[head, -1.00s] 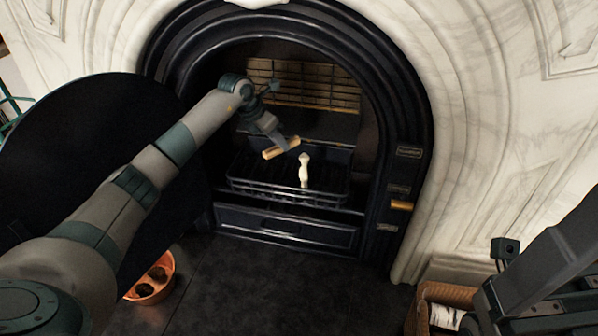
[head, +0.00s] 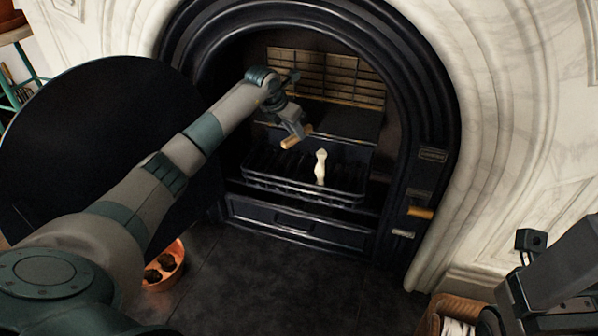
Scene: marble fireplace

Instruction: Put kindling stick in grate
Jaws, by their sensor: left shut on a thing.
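A kindling stick (head: 291,141), short and light wood-coloured, is held in my left gripper (head: 299,131), which is shut on it. The gripper is inside the fireplace opening, above the back left part of the grate (head: 345,199). The stick is raised above the grate and apart from it, as far as the view shows. The grate is a black barred basket. A pale, knobbly upright piece (head: 320,166) stands at the grate's middle. My right arm shows at the lower right; its gripper fingers cannot be made out clearly.
A round black panel (head: 85,150) stands left of the opening, behind my left arm. A copper bowl (head: 178,262) with dark lumps sits on the dark hearth (head: 270,285). A wicker basket (head: 432,318) is at the lower right. The arched black surround (head: 440,120) bounds the opening.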

